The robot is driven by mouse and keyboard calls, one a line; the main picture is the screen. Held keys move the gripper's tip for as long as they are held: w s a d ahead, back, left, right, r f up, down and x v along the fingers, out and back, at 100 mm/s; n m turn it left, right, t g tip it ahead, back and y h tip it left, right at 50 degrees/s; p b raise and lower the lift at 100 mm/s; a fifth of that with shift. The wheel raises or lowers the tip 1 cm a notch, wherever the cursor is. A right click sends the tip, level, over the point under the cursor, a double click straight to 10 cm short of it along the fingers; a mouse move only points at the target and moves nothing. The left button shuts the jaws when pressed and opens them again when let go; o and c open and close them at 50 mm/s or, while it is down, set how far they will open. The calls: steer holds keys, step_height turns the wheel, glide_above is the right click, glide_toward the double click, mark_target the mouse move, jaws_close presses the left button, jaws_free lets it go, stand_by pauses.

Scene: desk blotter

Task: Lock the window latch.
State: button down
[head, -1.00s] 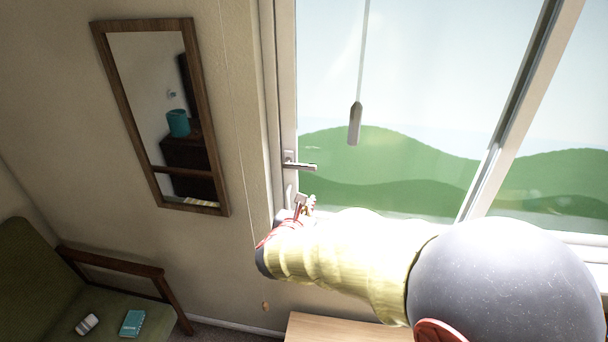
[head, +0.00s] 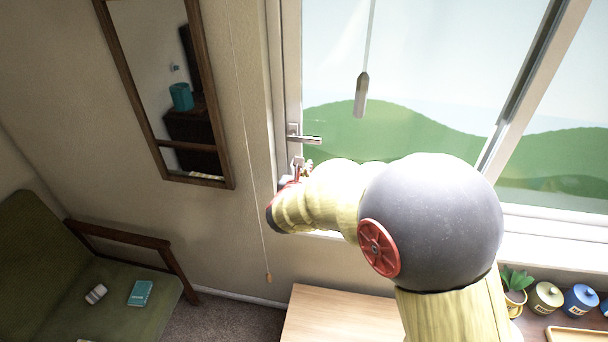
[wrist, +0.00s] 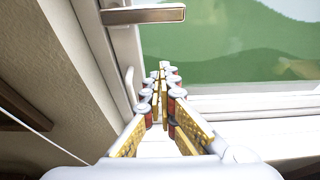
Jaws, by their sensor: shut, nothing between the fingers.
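The window latch handle (head: 304,139) is a metal lever on the left window frame, lying roughly horizontal and pointing right over the glass. It also shows at the top of the wrist view (wrist: 143,14). My gripper (head: 303,164) is just below the lever in the head view, partly hidden by my arm. In the wrist view my gripper (wrist: 160,76) points forward at the window frame with its fingers close together and empty. It appears apart from the lever.
The window frame (head: 284,90) borders the wall at left. A blind pull (head: 361,94) hangs before the glass, and a thin cord (head: 250,180) hangs left of the window. Pots (head: 546,297) stand at lower right. A wooden top (head: 325,318) below looks clear.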

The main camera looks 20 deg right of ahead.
steer(key=w+d+r, duration=0.2)
steer(key=w+r, duration=0.1)
stand_by(0.4)
